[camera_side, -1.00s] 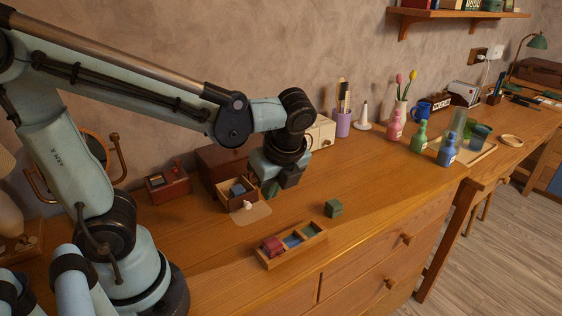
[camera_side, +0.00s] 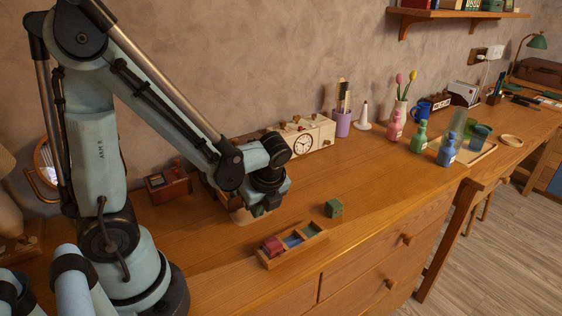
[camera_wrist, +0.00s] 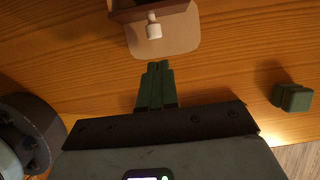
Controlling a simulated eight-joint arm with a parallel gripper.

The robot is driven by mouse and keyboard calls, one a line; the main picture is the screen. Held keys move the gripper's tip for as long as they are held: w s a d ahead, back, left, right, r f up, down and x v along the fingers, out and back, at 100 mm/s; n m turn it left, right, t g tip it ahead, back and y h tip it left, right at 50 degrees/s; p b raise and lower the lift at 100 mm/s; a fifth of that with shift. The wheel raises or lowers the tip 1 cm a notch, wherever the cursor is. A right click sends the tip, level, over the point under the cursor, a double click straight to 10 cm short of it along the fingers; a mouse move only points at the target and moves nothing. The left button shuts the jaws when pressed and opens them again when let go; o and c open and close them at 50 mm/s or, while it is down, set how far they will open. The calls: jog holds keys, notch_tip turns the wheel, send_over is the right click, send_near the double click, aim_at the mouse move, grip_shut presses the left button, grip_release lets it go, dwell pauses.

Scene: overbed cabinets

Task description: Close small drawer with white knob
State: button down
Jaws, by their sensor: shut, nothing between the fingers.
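The small drawer's brown front (camera_wrist: 165,10) shows at the top of the wrist view, with its white knob (camera_wrist: 153,29) standing out over a tan mat (camera_wrist: 170,38). My gripper (camera_wrist: 158,66) has its green fingers together, empty, pointing at the knob with a gap between them. In the side view my gripper (camera_side: 262,209) is low over the desk in front of the drawer. My arm hides most of the drawer and its knob there, and how far it stands open cannot be told.
A green cube (camera_side: 333,208) stands on the desk to the right; it also shows in the wrist view (camera_wrist: 292,97). A wooden tray (camera_side: 291,255) with coloured blocks lies nearer the front edge. A cream clock box (camera_side: 318,136) and a small red-brown box (camera_side: 168,186) stand behind.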

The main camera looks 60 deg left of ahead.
jog(key=shift+a, duration=1.05)
jog(key=a, duration=0.8)
jog(key=shift+a, duration=0.15)
jog(key=d, duration=0.4)
jog(key=shift+d, duration=0.1)
jog(key=v, duration=1)
jog(key=w+d+r+n+t+h, duration=0.1)
jog(key=d+n+t+h, duration=0.3)
jog(key=n, duration=1.4)
jog(key=d+t, duration=0.3)
jog(key=d, duration=0.2)
jog(key=shift+d+r, duration=0.2)
jog(key=shift+r, duration=0.05)
